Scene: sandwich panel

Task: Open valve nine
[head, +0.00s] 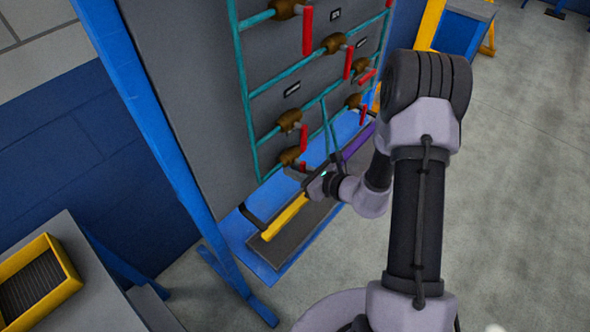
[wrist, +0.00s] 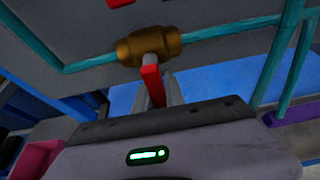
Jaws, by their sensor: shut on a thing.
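In the head view, a grey panel carries teal pipes with several brass valves, each with a red handle. My gripper (head: 308,174) is at the lowest left valve (head: 288,156), whose red handle (head: 301,165) is mostly hidden by it. In the wrist view, this brass valve (wrist: 149,46) sits on a teal pipe, and its red handle (wrist: 152,86) points down from it. My gripper (wrist: 160,92) is shut on this handle. I cannot read a number at this valve, so I cannot tell whether it is valve nine.
Another valve (head: 290,120) with a red handle sits just above. A yellow bar (head: 285,217) lies on the blue ledge (head: 236,232) below the panel. A yellow bin (head: 66,275) stands on a grey table at the lower left. The floor at right is clear.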

